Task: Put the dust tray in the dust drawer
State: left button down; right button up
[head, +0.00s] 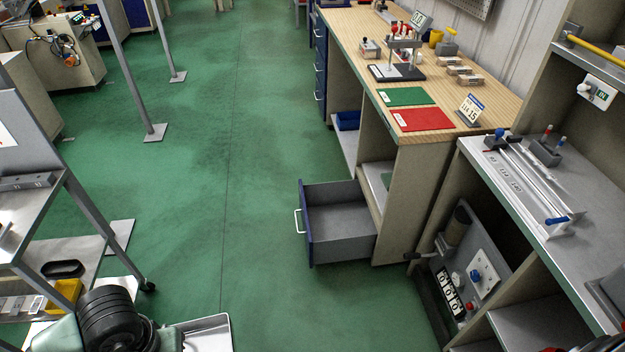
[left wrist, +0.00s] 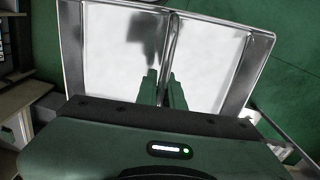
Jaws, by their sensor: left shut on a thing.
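The dust tray (head: 208,335) is a shallow, shiny metal tray with a raised rim, partly cut off at the bottom edge of the head view. In the left wrist view the tray (left wrist: 215,62) fills the upper middle, with a ridge down its centre. My left gripper (left wrist: 165,90) is shut on the tray; its green fingers show against the metal. The dust drawer (head: 340,218) is pulled open from the wooden-topped bench, with a dark blue front and a pale handle. Its grey inside is empty. The tray is left of the drawer and nearer to me. My right gripper is out of view.
The bench top (head: 440,150) holds a green mat, a red mat and a calendar. A metal workstation (head: 560,185) stands at the right. A grey cart (head: 75,240) stands at the left. The green floor (head: 235,220) between them is clear.

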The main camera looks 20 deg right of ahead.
aim_at(346, 233)
jog(key=i+j, duration=0.2)
jog(key=i, duration=0.75)
jog(key=i+j+u, duration=0.1)
jog(key=i, duration=0.85)
jog(key=i+z, duration=0.25)
jog(key=z, duration=0.25)
jog(key=i+z, duration=0.2)
jog(key=z, duration=0.25)
jog(key=i+j+z, duration=0.2)
jog(key=z, duration=0.3)
jog(key=i+j+z, duration=0.2)
jog(key=z, duration=1.45)
